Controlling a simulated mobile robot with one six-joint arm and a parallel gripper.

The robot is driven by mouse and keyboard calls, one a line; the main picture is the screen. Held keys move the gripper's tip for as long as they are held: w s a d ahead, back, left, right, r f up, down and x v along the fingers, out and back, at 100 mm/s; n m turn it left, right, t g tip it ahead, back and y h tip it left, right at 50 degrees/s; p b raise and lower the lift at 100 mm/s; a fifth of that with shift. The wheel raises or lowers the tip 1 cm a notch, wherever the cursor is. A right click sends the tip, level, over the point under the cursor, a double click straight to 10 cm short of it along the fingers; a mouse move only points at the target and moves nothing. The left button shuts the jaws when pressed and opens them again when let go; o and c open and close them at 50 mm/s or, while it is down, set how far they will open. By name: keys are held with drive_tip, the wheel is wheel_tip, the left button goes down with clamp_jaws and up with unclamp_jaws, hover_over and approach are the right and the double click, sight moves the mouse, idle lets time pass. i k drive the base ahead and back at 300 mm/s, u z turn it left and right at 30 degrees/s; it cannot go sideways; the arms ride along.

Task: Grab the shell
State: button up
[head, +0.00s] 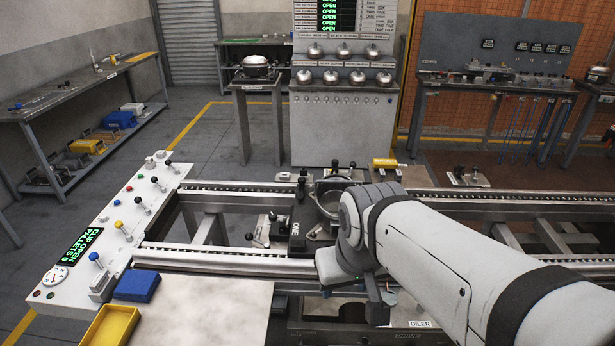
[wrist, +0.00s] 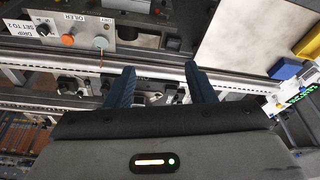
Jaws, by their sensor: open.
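Several silver, round, lidded shells (head: 331,77) sit in two rows on the grey rack at the back; I cannot tell which one the task means. Another silver round vessel (head: 256,66) sits on a small dark stand left of the rack. A round metal ring or bowl (head: 331,203) shows on the conveyor fixture, partly hidden behind my arm. My gripper shows in the wrist view (wrist: 163,86) with two dark blue fingers apart and nothing held between them. It is over the near conveyor rail, well away from the rack. In the head view my arm mostly hides it.
Two conveyor rails (head: 230,262) cross in front of me. A control panel (head: 125,225) with levers stands at left, beside a blue bin (head: 137,286) and yellow tray (head: 110,327). An oiler panel (wrist: 75,25) shows in the wrist view. Floor beyond the rails, left of the rack, is clear.

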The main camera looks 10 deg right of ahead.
sight(328, 190)
drive_tip(key=u, duration=0.55)
drive_tip(key=k, duration=0.85)
drive_tip(key=z, duration=0.65)
drive_tip(key=i, duration=1.05)
drive_tip(key=z, duration=0.05)
